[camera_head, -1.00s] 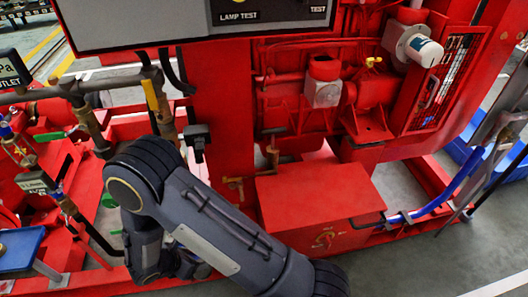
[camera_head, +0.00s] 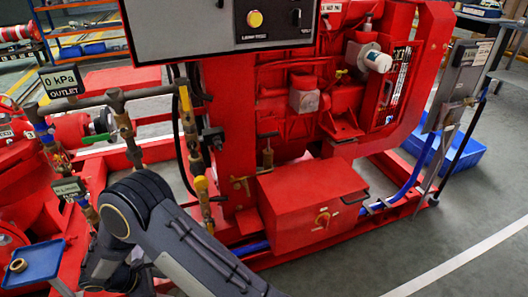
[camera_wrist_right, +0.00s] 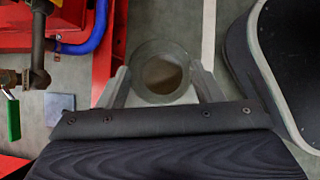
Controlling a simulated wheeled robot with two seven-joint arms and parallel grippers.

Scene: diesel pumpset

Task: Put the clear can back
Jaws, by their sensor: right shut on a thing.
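The clear can (camera_wrist_right: 160,72) shows in the right wrist view as a round, see-through grey vessel seen along its axis. A brownish patch shows within its ring. My right gripper (camera_wrist_right: 160,83) has one finger on each side of the can and is shut on it. I cannot tell from the head view where the can is, as neither the can nor a gripper shows there. One of my dark arms crosses the bottom left of the head view. My left gripper is not in view.
The red pumpset (camera_head: 305,200) fills the middle, with a grey control panel (camera_head: 220,32) above. Pipes and valves (camera_head: 130,135) stand at the left, near my arm. A blue tray (camera_head: 32,262) is at the lower left. Grey floor is clear at the lower right.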

